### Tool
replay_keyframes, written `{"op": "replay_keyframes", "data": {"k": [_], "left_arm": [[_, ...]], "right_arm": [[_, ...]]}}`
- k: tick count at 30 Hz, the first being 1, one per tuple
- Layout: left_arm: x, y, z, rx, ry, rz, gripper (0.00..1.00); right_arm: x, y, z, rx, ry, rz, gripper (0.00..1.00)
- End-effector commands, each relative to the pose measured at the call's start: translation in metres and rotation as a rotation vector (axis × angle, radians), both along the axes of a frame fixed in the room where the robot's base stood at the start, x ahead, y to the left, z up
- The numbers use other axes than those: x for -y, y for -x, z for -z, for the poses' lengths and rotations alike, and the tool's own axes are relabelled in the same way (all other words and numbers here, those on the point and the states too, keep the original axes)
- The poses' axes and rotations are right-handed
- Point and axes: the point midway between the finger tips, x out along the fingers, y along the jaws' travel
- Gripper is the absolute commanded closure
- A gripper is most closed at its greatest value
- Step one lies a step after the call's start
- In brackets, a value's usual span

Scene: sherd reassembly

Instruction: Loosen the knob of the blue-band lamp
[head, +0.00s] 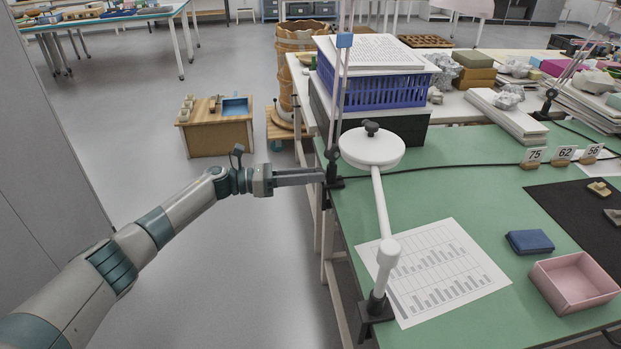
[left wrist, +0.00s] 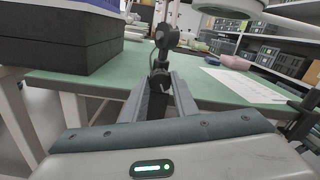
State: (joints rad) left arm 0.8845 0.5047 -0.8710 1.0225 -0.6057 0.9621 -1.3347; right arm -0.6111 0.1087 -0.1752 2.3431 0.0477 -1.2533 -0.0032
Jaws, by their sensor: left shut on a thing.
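The blue-band lamp stands clamped at the green table's left edge, with thin parallel rods and a blue band (head: 344,40) high on them. Its dark clamp (head: 334,168) grips the table edge. My left gripper (head: 322,176) reaches in from the left, level with the clamp, with its fingertips at it. In the left wrist view my left gripper (left wrist: 160,85) is shut on a dark part at the clamp, which I take to be the knob. The fingers hide most of the knob. My right gripper is in neither view.
A white round-headed lamp (head: 372,148) stands close to the right, its base clamped at the near table edge. Behind are a black box (head: 375,122) and a blue crate (head: 372,90). A printed sheet (head: 440,270), blue pad (head: 530,242) and pink tray (head: 573,283) lie on the table.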

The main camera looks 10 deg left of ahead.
Motion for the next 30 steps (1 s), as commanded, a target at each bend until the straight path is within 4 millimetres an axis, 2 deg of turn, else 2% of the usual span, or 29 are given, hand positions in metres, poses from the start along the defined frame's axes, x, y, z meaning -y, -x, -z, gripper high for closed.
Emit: {"op": "replay_keyframes", "data": {"k": [10,11,12,13,23,30], "left_arm": [[0.000,0.000,0.000,-0.022,0.007,0.000,0.96],[0.000,0.000,0.000,-0.022,0.007,0.000,0.69],[0.000,0.000,0.000,-0.022,0.006,0.000,0.60],[0.000,0.000,0.000,-0.022,0.006,0.000,0.55],[-0.001,0.000,0.000,-0.021,0.007,0.000,0.55],[-0.014,0.004,0.001,-0.021,0.006,-0.002,0.55]], "right_arm": [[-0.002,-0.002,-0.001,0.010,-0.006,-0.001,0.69],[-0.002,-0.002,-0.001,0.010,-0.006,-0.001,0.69],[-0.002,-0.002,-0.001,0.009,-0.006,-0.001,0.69],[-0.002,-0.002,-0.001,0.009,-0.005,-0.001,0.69],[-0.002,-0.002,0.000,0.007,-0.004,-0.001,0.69],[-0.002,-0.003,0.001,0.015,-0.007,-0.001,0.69]]}}
